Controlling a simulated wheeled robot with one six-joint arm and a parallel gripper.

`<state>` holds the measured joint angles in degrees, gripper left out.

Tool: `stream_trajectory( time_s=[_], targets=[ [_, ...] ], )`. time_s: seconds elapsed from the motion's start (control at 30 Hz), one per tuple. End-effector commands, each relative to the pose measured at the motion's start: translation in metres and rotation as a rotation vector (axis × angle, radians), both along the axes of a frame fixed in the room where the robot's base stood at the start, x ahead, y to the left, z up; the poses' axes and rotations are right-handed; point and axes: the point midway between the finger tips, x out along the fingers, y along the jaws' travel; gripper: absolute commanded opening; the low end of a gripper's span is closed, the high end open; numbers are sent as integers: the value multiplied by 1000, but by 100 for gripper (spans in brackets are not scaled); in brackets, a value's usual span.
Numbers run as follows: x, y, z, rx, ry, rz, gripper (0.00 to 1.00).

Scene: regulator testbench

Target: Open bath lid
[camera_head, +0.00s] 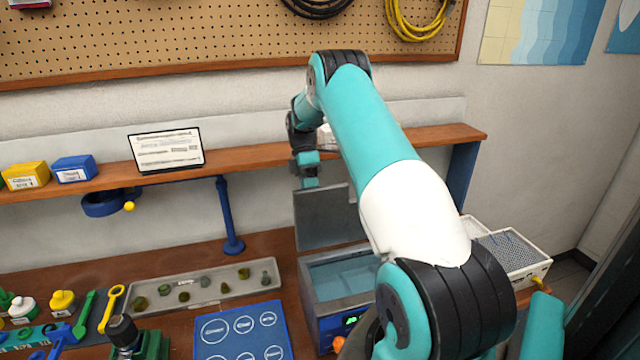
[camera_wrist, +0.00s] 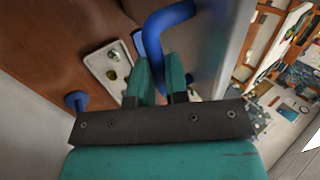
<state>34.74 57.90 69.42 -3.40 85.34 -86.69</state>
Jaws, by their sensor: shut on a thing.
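The bath (camera_head: 318,307) is a blue box with a steel rim, clear water inside and a green display on its front. Its grey metal lid (camera_head: 325,218) stands raised, nearly upright, at the back of the bath, so the water shows. My gripper (camera_head: 308,181) is at the lid's upper left edge. In the wrist view my gripper's teal fingers (camera_wrist: 160,72) are closed around the blue bent handle (camera_wrist: 165,20), beside the grey lid face (camera_wrist: 232,45). My arm hides the right part of the lid and bath.
A wooden shelf (camera_head: 250,158) runs behind the lid, with a sign (camera_head: 166,150) on it. A blue post stand (camera_head: 230,215) and a tray of small pieces (camera_head: 203,287) are left of the bath. A white mesh basket (camera_head: 515,255) is at the right.

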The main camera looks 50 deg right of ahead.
Motion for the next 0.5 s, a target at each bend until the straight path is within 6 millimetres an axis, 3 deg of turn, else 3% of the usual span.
stream_trajectory(
  time_s=[0.13, 0.5],
  targets=[
    [10, 3, -14, 29, 67, 15, 0],
    [15, -2, -17, 75, 123, 8, 0]
  ],
)
